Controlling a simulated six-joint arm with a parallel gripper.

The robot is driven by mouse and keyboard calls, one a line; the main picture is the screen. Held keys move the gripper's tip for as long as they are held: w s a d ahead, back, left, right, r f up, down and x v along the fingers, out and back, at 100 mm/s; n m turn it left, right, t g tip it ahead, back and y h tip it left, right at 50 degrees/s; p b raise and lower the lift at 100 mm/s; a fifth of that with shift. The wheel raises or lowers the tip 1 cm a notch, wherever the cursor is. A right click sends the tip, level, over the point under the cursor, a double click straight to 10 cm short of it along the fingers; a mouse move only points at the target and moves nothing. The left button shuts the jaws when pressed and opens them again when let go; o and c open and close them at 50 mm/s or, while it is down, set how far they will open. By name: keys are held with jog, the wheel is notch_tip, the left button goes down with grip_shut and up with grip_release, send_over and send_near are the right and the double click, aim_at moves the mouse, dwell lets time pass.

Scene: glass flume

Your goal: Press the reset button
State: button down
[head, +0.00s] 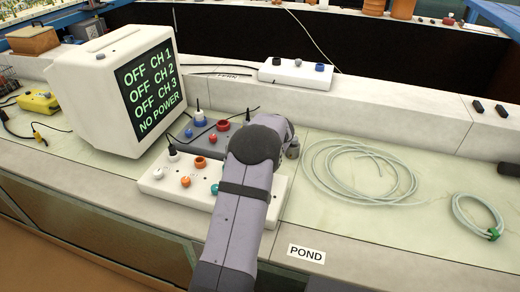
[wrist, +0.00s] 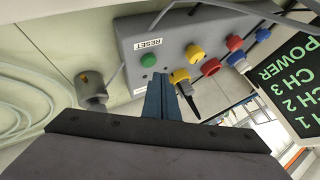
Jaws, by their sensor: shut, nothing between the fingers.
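The reset button is a green round button (wrist: 148,60) on a grey box (wrist: 172,33), beside a white RESET label (wrist: 148,44). In the wrist view my gripper (wrist: 168,80) is shut and empty, its blue fingers pointing toward the box. The fingertips appear just below and right of the button in the picture; I cannot tell how far they are from the box. In the head view part of the grey box (head: 182,127) shows behind a white panel, and my arm hides the button and fingers.
Yellow, red and blue sockets (wrist: 195,53) and a black plug sit close to the fingers. A grey cylinder (wrist: 91,88) stands beside the box. The white panel (head: 160,187), monitor (head: 105,85) and coiled tubing (head: 350,173) surround the spot.

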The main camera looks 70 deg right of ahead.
jog(key=shift+r, duration=0.1)
notch_tip(320, 180, up, 6)
jog(key=p, duration=0.3)
dwell(0.4)
dwell(0.7)
